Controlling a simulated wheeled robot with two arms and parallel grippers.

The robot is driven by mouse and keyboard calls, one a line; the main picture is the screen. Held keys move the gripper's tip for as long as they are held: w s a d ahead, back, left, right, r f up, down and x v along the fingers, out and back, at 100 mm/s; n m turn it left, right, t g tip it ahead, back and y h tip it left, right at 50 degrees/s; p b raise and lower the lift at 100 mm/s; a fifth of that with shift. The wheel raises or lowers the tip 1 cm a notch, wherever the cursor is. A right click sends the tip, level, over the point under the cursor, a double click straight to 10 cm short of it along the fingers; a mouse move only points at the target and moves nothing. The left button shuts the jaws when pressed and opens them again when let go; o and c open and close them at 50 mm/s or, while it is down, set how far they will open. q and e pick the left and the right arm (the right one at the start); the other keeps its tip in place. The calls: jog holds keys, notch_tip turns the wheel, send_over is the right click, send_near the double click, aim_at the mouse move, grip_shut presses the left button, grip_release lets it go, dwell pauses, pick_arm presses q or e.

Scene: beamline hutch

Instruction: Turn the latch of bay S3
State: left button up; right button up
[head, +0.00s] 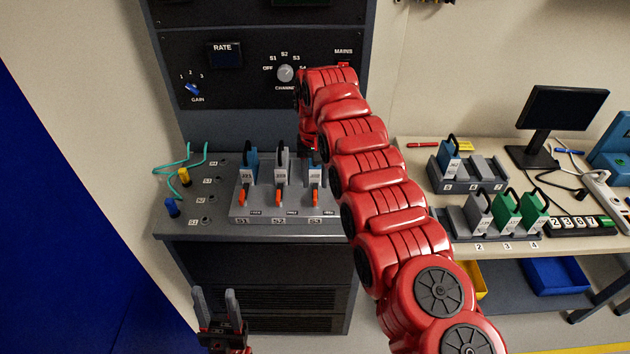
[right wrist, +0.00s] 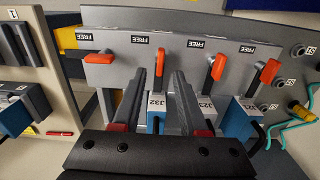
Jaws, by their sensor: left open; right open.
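The S3 latch (head: 315,196) is an orange lever on the right of three seen along the grey bay block (head: 262,211) in the head view. In the right wrist view the S3 latch (right wrist: 160,61) stands roughly upright on the panel. My right gripper (right wrist: 160,80) is open, its dark fingers either side of that latch in the picture; contact cannot be told. A blue-and-grey module (right wrist: 156,104) sits in that bay, partly behind the fingers. My right arm hides the right end of the block in the head view. My left gripper (head: 216,294) is open and empty, low at left.
Neighbouring S2 (right wrist: 217,68) and S1 (right wrist: 265,71) latches stand to the right in the wrist view; another latch (right wrist: 100,58) lies sideways at left. Green cables (head: 186,160) and plugs lie left of the block. A side table (head: 430,160) holds more modules and a monitor (head: 563,108).

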aim_at(315, 195)
notch_tip(315, 195, up, 13)
jog(key=p, duration=1.1)
jog(key=shift+p, duration=0.3)
jog(key=shift+f, duration=0.1)
jog(key=shift+s, duration=0.1)
